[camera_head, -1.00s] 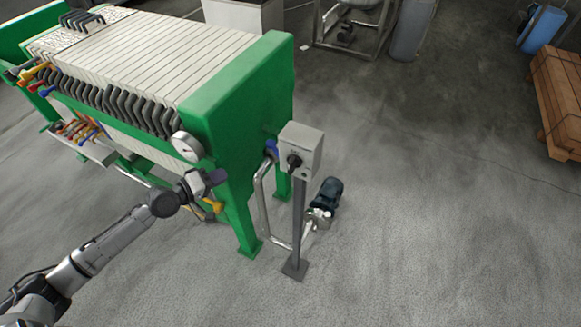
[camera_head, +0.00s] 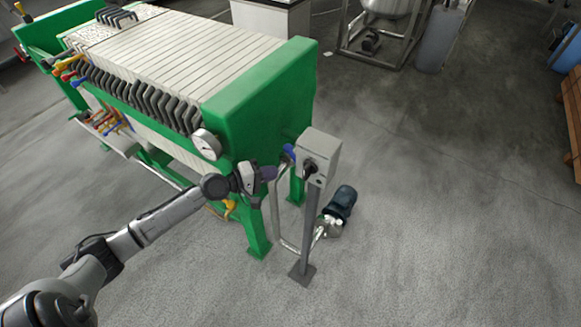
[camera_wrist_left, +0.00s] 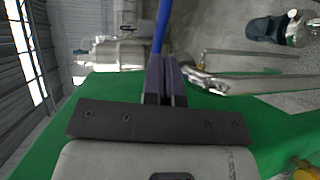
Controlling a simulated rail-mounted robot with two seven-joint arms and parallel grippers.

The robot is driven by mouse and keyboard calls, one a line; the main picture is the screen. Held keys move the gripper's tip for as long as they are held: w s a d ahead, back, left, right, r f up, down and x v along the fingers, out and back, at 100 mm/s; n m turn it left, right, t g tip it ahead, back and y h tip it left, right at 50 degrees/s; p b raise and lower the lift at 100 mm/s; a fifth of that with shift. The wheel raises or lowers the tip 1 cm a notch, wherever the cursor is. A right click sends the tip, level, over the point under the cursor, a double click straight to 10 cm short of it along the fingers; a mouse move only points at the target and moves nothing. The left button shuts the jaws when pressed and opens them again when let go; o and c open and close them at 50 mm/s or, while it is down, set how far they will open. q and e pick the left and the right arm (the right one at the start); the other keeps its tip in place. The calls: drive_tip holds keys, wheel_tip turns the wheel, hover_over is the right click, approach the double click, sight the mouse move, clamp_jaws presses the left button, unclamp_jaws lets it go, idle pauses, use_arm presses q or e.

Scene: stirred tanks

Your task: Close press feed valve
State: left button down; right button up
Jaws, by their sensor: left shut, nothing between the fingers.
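The feed valve shows as a blue handle (camera_head: 289,152) between the green press end and the grey switch box, partly hidden by the box. In the left wrist view the blue handle (camera_wrist_left: 162,28) stands straight ahead of my fingers, as a narrow bar. My left gripper (camera_head: 268,172) is in front of the green press end, just left of and below the blue handle. Its purple fingers (camera_wrist_left: 164,72) are shut with nothing between them. The fingertips appear close to the handle; I cannot tell whether they touch it. My right gripper is out of view.
The filter press (camera_head: 250,95) fills the upper left, with a pressure gauge (camera_head: 206,144). The switch box (camera_head: 318,157) stands on a post close right of my gripper. A steel pipe (camera_head: 279,215) and pump motor (camera_head: 342,200) are nearby. A yellow handle (camera_head: 229,205) sits lower left. Floor at right is clear.

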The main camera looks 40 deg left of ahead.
use_arm(q)
drive_tip(key=x, duration=0.6)
drive_tip(key=shift+w, duration=0.3)
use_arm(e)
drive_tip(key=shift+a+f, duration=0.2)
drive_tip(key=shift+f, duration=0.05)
use_arm(q)
drive_tip(key=shift+d, duration=0.15)
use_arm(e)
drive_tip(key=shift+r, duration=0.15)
